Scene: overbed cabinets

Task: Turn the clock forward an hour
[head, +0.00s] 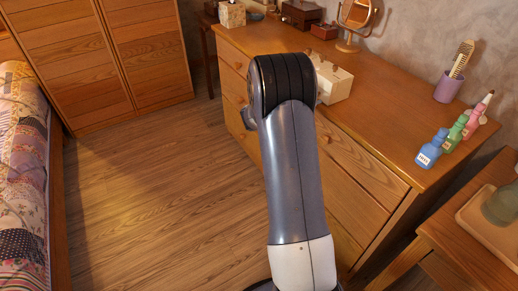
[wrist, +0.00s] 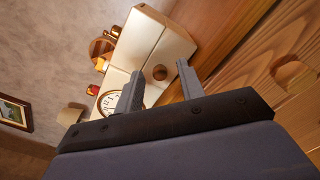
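The clock is a cream box (head: 335,82) on the dresser top, partly hidden behind my arm in the head view. In the wrist view the cream body (wrist: 155,40) appears tilted, with a round white dial (wrist: 108,102) partly covered by my left finger. A round brown knob (wrist: 160,73) sticks out from the cream face. My gripper (wrist: 160,69) is open, with one finger on each side of the knob in the picture. I see gaps on both sides and no clear contact. The dial's hands are too small to read. The head view hides my fingers behind the arm.
The wooden dresser (head: 400,110) holds a round mirror (head: 355,18), a purple cup with a comb (head: 449,88) and several small bottles, including a blue one (head: 431,149). A bed (head: 25,170) stands at left. The wooden floor (head: 150,200) between is clear. A tray (head: 492,225) is at right.

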